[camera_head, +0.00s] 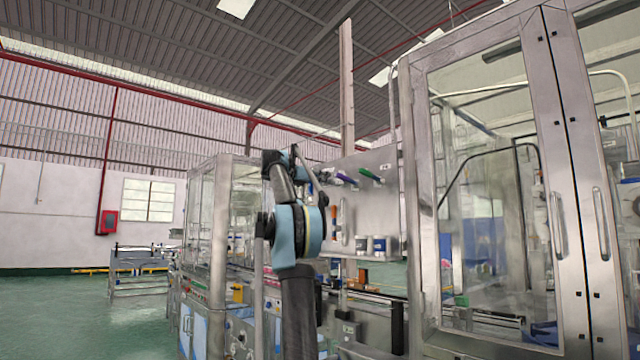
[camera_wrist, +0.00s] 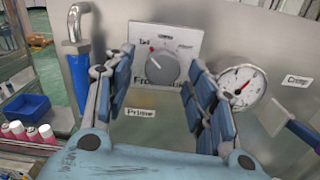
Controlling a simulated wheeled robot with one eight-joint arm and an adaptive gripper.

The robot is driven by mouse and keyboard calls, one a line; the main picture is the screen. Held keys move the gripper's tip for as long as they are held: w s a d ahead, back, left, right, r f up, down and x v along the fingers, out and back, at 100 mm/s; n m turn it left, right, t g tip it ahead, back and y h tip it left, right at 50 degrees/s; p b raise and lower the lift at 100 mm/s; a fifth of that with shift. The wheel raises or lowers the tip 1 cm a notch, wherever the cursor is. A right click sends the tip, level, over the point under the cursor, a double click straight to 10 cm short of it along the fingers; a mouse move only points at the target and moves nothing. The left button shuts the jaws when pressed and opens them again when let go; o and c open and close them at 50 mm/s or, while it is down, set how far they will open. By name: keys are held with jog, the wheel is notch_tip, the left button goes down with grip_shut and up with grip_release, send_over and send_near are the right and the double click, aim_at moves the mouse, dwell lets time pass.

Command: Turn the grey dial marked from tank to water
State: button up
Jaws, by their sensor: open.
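The grey dial (camera_wrist: 160,68) sits on a light square plate (camera_wrist: 190,40) fixed to a metal panel in the wrist view. A red mark shows at its upper left, near a small label that is hard to read. In the head view my arm (camera_head: 292,230) reaches toward the panel, and the dial cannot be made out there.
A pressure gauge (camera_wrist: 242,87) is right of the dial, close to the right finger. A blue-handled pipe (camera_wrist: 78,75) stands left. A "Prime" label (camera_wrist: 140,113) is below. A blue bin (camera_wrist: 27,106) and pink bottles (camera_wrist: 30,134) lie lower left. A glass-doored cabinet (camera_head: 535,180) stands right.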

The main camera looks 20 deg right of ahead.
jog(key=shift+w+d, duration=0.15)
jog(key=shift+d, duration=0.4)
jog(key=c, duration=1.1)
jog(key=shift+m, duration=0.4)
jog(key=shift+w+a+m, duration=0.1)
jog(key=shift+w+m, duration=0.05)
jog(key=shift+m, duration=3.85)
